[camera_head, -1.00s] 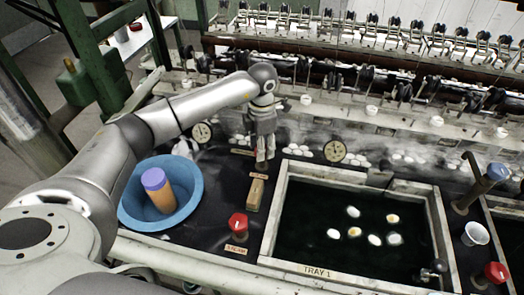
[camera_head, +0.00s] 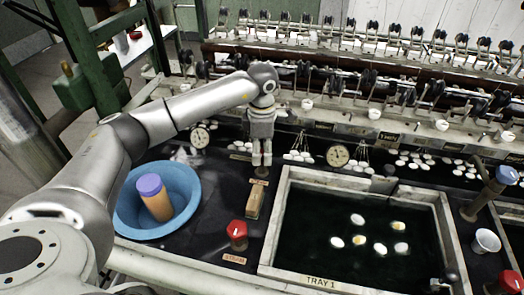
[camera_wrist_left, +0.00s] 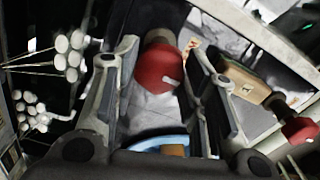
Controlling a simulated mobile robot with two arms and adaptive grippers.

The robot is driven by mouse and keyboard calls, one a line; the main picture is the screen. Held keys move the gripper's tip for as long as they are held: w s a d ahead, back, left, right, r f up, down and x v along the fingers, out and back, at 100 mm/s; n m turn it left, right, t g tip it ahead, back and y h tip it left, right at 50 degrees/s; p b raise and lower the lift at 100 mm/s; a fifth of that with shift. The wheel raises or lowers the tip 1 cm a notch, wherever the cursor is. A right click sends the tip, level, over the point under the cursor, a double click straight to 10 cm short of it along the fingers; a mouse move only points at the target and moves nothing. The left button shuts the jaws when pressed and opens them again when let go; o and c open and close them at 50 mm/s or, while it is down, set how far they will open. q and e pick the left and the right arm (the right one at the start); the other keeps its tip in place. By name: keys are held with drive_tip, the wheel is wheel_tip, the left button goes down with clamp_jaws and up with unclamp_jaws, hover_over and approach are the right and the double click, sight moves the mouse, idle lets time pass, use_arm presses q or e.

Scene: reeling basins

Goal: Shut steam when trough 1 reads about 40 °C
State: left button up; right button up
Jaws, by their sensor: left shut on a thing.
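My left gripper (camera_head: 262,155) points down at the back of the dark bench, left of the tray 1 basin. In the left wrist view it (camera_wrist_left: 165,85) is shut on a red valve knob (camera_wrist_left: 158,70), which its fingers hide in the head view. My right gripper is out of view.
The tray 1 basin (camera_head: 277,225) holds dark water and several cocoons. A blue bowl (camera_head: 185,218) holds an orange cylinder with a purple top (camera_head: 153,198). A wooden block (camera_head: 255,199) lies between gripper and front knob.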

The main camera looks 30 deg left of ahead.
sight(262, 153)
use_arm(q)
drive_tip(key=shift+r, duration=0.1)
drive_tip(key=o, duration=1)
wheel_tip(262, 153, up, 12)
